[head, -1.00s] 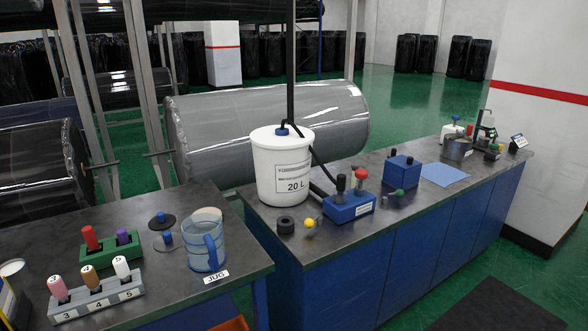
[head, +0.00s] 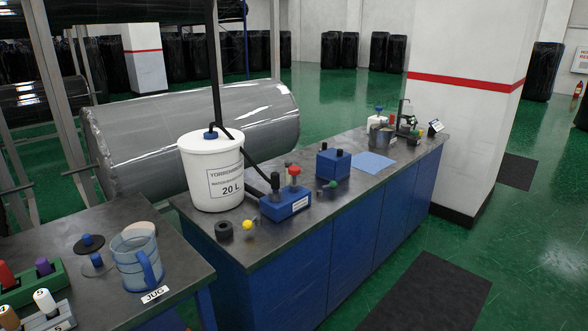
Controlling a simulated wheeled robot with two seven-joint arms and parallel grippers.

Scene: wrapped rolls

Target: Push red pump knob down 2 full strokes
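A white 20 L bucket (head: 212,176) with a dark hose (head: 258,173) stands just left of the block. Neither of my grippers is in the head view.
The dark countertop (head: 243,261) has a black ring (head: 223,231) and a yellow ball knob (head: 247,225) near the block. A second blue box (head: 333,164) and a blue mat (head: 374,162) lie farther right. A jug (head: 137,263) stands on the left table.

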